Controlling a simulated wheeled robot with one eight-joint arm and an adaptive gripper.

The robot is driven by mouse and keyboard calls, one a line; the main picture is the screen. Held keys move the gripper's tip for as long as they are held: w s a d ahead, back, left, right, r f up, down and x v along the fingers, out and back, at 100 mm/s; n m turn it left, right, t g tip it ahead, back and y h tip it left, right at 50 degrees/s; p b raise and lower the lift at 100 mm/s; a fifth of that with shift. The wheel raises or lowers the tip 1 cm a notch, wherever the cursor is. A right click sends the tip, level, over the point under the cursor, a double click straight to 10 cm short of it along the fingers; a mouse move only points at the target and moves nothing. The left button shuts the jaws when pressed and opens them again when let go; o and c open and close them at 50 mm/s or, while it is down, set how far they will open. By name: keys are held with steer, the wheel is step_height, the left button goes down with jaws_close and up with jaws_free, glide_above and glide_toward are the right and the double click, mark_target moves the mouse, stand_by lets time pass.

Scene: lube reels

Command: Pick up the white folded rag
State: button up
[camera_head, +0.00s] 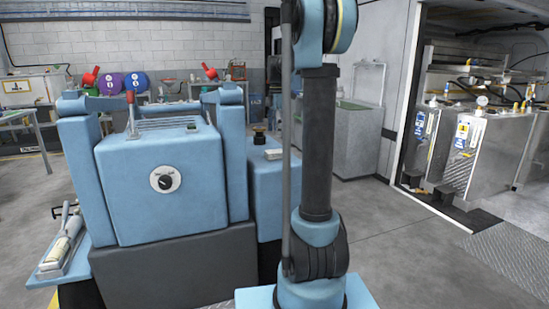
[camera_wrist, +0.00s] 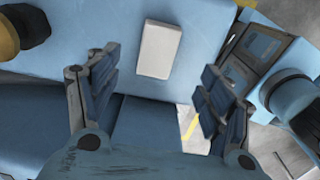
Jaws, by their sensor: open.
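The white folded rag (camera_wrist: 159,49) looks like a small flat rectangle with rounded corners. It lies on a blue surface in the upper middle of the wrist view. In the head view, a small pale patch on the blue housing (camera_head: 273,154), just left of my arm, seems to be the same rag. My gripper (camera_wrist: 159,64) is open and empty. In the wrist view its two fingers stand wide apart, left and right of the rag, and neither appears to touch it. The height gap cannot be told. My gripper does not show in the head view.
A black knob-like part with a brass-coloured base (camera_wrist: 25,27) rises left of the rag; it also shows in the head view (camera_head: 259,136). A blue machine body (camera_head: 165,185) with a dial stands to the left. Open grey floor (camera_head: 420,250) lies at right.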

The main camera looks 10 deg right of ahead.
glide_above(275, 151)
steer(key=f, duration=0.4)
steer(key=shift+d+f, duration=0.1)
steer(key=shift+d, duration=0.3)
steer(key=shift+a+f, duration=0.2)
steer(key=shift+f, duration=1.15)
steer(key=shift+a+f, duration=0.2)
steer(key=shift+f, duration=1.15)
steer(key=c, duration=1.1)
